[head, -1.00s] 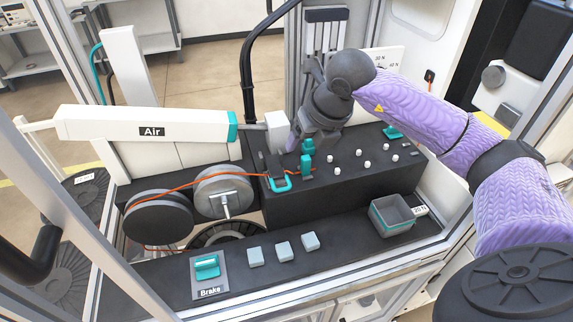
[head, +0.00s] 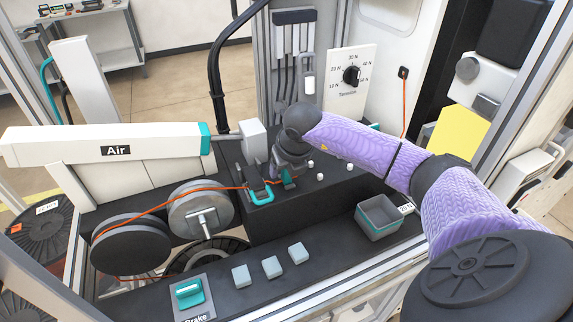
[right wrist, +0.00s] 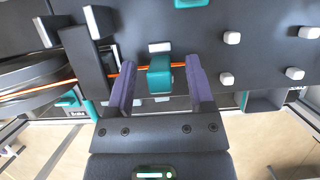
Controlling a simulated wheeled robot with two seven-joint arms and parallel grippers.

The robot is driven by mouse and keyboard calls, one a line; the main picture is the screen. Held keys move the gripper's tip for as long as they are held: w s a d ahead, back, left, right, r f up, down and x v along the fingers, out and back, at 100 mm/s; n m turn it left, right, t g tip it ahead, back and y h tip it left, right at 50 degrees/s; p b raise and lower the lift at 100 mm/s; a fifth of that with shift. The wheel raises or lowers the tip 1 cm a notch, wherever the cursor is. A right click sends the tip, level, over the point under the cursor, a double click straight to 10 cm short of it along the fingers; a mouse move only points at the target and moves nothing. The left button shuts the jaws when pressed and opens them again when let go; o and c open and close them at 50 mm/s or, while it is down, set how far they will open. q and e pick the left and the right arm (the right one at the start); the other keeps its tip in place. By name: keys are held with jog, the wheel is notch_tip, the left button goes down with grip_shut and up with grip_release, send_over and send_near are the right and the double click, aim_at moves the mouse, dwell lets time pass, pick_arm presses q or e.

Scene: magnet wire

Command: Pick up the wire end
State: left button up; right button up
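The orange wire (head: 150,204) runs from the reel over the round pulley to the teal clip on the black block. In the right wrist view the wire (right wrist: 60,85) crosses to a small teal holder (right wrist: 160,75), and a short orange piece shows on its right side. My right gripper (right wrist: 161,88) has its two purple fingers apart, one on each side of the teal holder, with the wire between them. In the head view my right gripper (head: 280,172) is low over the block and partly hidden by its own wrist. My left gripper is not in view.
A teal-handled clamp (head: 259,192) stands just left of the gripper. White pegs (head: 320,177) stand on the block to the right. A grey bin (head: 380,217), several grey cubes (head: 272,267) and the Brake switch (head: 189,293) are in front. The Air cylinder (head: 100,146) is at left.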

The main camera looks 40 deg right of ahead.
jog(key=shift+r, duration=0.1)
grip_shut()
